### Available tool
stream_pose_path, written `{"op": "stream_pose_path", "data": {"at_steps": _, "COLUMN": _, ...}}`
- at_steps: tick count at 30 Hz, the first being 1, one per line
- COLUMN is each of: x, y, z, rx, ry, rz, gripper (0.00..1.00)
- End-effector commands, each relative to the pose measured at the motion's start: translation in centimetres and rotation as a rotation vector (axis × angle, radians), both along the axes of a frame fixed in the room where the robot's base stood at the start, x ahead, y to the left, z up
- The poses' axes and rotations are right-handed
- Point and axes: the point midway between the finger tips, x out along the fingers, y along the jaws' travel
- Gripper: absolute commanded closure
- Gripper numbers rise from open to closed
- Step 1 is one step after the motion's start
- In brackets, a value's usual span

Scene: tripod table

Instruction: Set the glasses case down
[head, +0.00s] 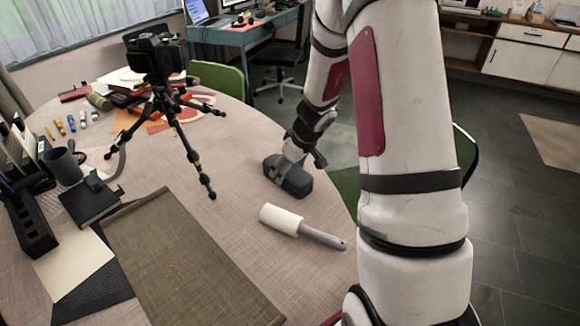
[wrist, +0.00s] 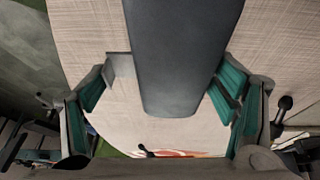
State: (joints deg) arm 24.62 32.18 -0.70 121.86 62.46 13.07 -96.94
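The dark grey glasses case (head: 288,178) is at the right side of the round table (head: 235,222), near its edge. In the wrist view the case (wrist: 182,55) runs from the top edge down between my fingers. My gripper (head: 300,152) reaches it from above and behind. In the wrist view my gripper (wrist: 170,85) has a finger on each side of the case and appears shut on it. The left fingertip meets the case's side; the right fingertip is hidden. I cannot tell whether the case's underside touches the table.
A lint roller (head: 300,226) lies just in front of the case. A camera tripod (head: 168,95) stands to the left. Bare tabletop lies between tripod and case. A green chair (head: 345,185) is beyond the edge.

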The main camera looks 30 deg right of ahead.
Motion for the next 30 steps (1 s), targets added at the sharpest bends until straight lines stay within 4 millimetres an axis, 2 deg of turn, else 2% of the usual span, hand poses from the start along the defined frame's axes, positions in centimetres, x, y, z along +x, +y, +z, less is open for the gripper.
{"op": "stream_pose_path", "data": {"at_steps": 15, "x": -0.1, "y": 0.0, "z": 0.3, "rx": 0.000, "ry": 0.000, "rz": 0.001, "gripper": 0.04}}
{"op": "stream_pose_path", "data": {"at_steps": 20, "x": -0.9, "y": -0.1, "z": 2.8, "rx": -0.005, "ry": -0.004, "rz": 0.002, "gripper": 0.04}}
{"op": "stream_pose_path", "data": {"at_steps": 30, "x": -3.6, "y": -0.3, "z": 9.1, "rx": -0.003, "ry": -0.004, "rz": 0.001, "gripper": 0.04}}
